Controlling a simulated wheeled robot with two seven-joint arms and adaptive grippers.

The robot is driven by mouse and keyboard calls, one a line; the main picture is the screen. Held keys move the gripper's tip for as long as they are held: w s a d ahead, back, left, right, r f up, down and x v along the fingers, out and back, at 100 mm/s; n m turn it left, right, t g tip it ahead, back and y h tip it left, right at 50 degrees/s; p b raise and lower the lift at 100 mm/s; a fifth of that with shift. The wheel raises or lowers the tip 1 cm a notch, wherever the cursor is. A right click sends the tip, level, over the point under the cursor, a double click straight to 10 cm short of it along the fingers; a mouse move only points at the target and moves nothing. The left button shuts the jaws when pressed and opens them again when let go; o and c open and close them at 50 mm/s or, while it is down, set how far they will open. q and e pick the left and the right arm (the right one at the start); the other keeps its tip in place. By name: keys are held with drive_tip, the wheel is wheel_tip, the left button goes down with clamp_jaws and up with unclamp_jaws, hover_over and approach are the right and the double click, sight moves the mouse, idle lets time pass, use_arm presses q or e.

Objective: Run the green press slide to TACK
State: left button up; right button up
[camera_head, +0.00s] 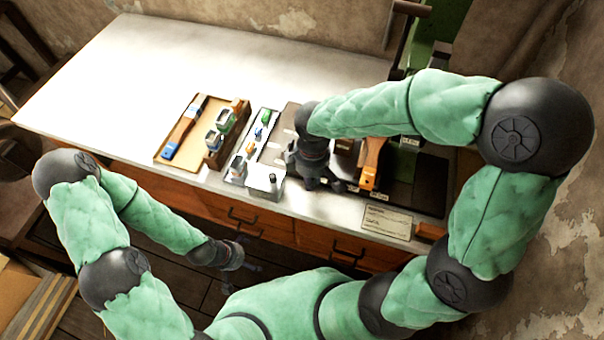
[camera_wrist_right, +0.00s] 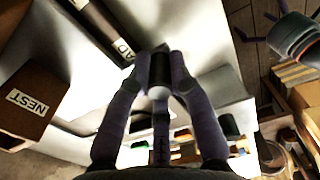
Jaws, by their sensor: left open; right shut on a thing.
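The green press (camera_head: 428,38) stands at the back right, partly cut off by the picture's top edge and my right arm. Its slide and the TACK mark cannot be made out. My right gripper (camera_head: 322,182) is low over the bench's front part. In the right wrist view, my right gripper (camera_wrist_right: 157,80) is shut on a dark cylindrical handle (camera_wrist_right: 159,72) with a pale end. What the handle is joined to is hidden. My left gripper (camera_head: 252,268) is open and empty, below the bench's front edge.
A wooden tray (camera_head: 163,154) and a pale tray with small parts stand left of my right gripper. A block marked NEST (camera_wrist_right: 25,103) shows in the wrist view. The bench's left part (camera_head: 120,90) is clear.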

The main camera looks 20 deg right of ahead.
drive_tip(key=shift+s+d+p, duration=0.1)
drive_tip(key=shift+s+d, duration=0.45)
drive_tip(key=shift+d, duration=0.25)
drive_tip(key=shift+s+d+p, duration=0.15)
drive_tip(key=shift+s+d, duration=0.35)
drive_tip(key=shift+d, duration=0.35)
drive_tip(key=shift+s+d+p, duration=0.1)
drive_tip(key=shift+s+d, duration=0.45)
drive_tip(key=shift+d, duration=0.25)
drive_tip(key=o, duration=1.5)
wheel_tip(320, 180, up, 8)
drive_tip(key=p, duration=0.7)
